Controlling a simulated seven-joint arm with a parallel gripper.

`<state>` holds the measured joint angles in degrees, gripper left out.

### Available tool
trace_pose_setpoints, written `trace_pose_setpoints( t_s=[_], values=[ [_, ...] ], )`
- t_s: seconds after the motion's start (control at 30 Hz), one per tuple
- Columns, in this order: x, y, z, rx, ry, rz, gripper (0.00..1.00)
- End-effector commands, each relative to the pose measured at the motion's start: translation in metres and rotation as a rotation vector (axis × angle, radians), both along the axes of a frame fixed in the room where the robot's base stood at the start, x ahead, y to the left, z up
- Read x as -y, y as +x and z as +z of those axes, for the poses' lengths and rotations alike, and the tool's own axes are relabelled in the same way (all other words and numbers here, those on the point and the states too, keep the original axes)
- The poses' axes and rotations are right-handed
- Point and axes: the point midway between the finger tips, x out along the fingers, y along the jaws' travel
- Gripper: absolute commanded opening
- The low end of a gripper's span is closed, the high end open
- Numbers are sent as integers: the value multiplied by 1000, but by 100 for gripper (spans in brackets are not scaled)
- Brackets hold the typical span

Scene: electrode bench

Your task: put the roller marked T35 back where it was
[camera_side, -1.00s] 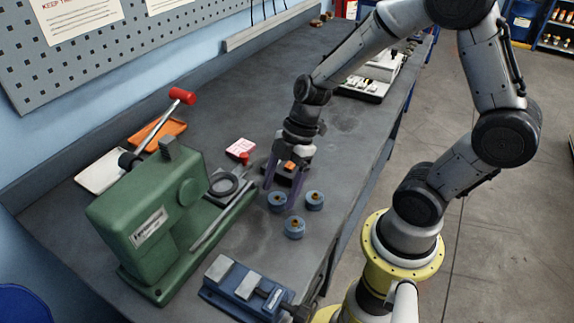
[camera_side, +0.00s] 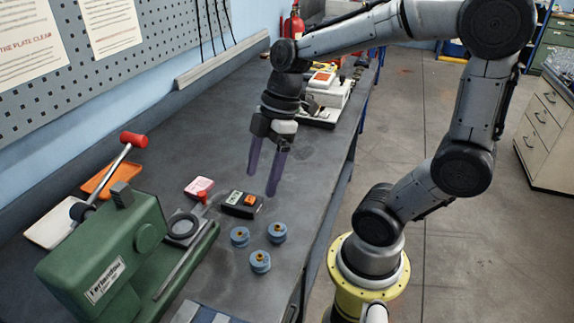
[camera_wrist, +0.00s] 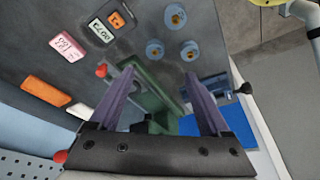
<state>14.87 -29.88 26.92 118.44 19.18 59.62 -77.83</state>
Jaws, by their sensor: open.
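Three blue rollers with brass-coloured centres stand on the bench in a close triangle: a left one (camera_side: 240,236), a right one (camera_side: 277,232) and a front one (camera_side: 260,262). They also show at the top of the wrist view, where one (camera_wrist: 176,16) stands apart from the other two (camera_wrist: 155,48) (camera_wrist: 189,50). No marking can be read, so I cannot tell which is T35. My gripper (camera_side: 261,183) is open and empty, its purple fingers pointing down above the bench, behind the rollers and clear of them.
A black meter with an orange button (camera_side: 241,204) lies just behind the rollers. A pink-and-white box (camera_side: 198,188) lies to its left. A green press (camera_side: 110,262) with a red-knobbed lever stands front left, near an orange tray (camera_side: 113,180). A white instrument (camera_side: 326,98) stands farther back.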

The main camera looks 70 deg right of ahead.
Motion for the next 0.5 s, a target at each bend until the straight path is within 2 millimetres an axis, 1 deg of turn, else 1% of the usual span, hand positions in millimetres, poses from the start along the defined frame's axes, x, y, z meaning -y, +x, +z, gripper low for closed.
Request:
trace_pose_setpoints(
  t_s=[0.03,0.1,0.3,0.4,0.5],
  values=[
    [-2,-8,6,8,-17,-72,81],
    [-4,-18,12,15,-32,-194,81],
    [-3,-46,26,75,-26,-546,81],
    [-1,-56,30,114,2,-699,81],
    [1,-63,33,144,37,-816,81]
  ],
)
